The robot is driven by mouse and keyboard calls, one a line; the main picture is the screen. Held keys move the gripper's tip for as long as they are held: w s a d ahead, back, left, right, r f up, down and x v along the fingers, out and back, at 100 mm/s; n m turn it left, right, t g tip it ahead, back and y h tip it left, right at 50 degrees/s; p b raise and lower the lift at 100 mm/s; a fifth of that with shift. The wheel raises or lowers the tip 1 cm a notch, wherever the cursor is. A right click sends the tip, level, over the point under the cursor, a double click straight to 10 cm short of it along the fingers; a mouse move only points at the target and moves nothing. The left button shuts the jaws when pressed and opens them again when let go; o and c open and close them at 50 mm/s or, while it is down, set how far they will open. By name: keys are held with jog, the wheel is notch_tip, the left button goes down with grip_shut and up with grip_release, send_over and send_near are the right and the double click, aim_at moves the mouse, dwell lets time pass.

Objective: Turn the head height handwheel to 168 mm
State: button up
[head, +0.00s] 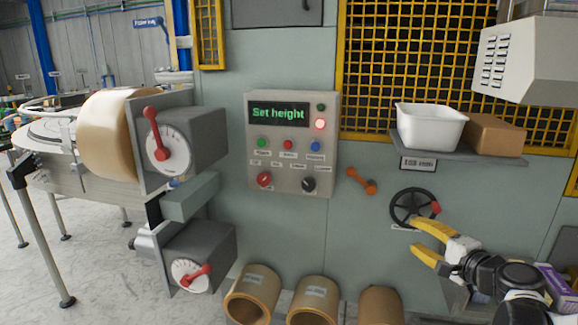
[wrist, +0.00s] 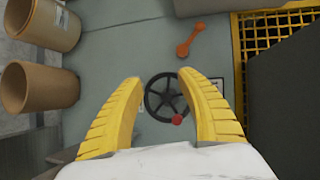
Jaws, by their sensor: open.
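The handwheel (head: 410,207) is a black spoked wheel with a red knob (head: 436,208) at its right side, mounted on the grey-green machine panel. In the wrist view the handwheel (wrist: 163,97) shows between my two yellow fingers, with the red knob (wrist: 177,120) at its lower right. My gripper (head: 424,240) is open and empty in front of the panel, just below the wheel in the head view. In the wrist view my gripper (wrist: 158,90) spans the wheel, apparently short of it. A small display plate (head: 418,163) sits above the wheel; its reading is too small to make out.
A control box (head: 292,145) reads "Set height" with a red lamp lit. An orange lever (head: 362,181) sits left of the wheel. A shelf (head: 450,150) above holds a white bin (head: 430,122) and a cardboard box (head: 493,134). Brown rolls (head: 252,295) stand on the floor below.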

jog(key=s+a+f+n+g, duration=0.1)
jog(key=s+a+n+g, duration=0.15)
jog(key=a, duration=0.25)
jog(key=s+a+n+g, duration=0.1)
jog(key=s+a+n, duration=0.15)
jog(key=a, duration=0.25)
jog(key=s+a+f+n+g+h, duration=0.2)
jog(key=s+n, duration=0.2)
jog(key=s, duration=0.6)
jog(key=s+a+f+n+g+h, duration=0.1)
jog(key=s+n, duration=0.4)
jog(key=s, duration=0.5)
notch_tip(320, 180, down, 2)
jog(key=shift+a+f+n+g+h, duration=0.1)
jog(key=shift+a+n+g+h, duration=0.25)
jog(key=shift+a+g, duration=0.55)
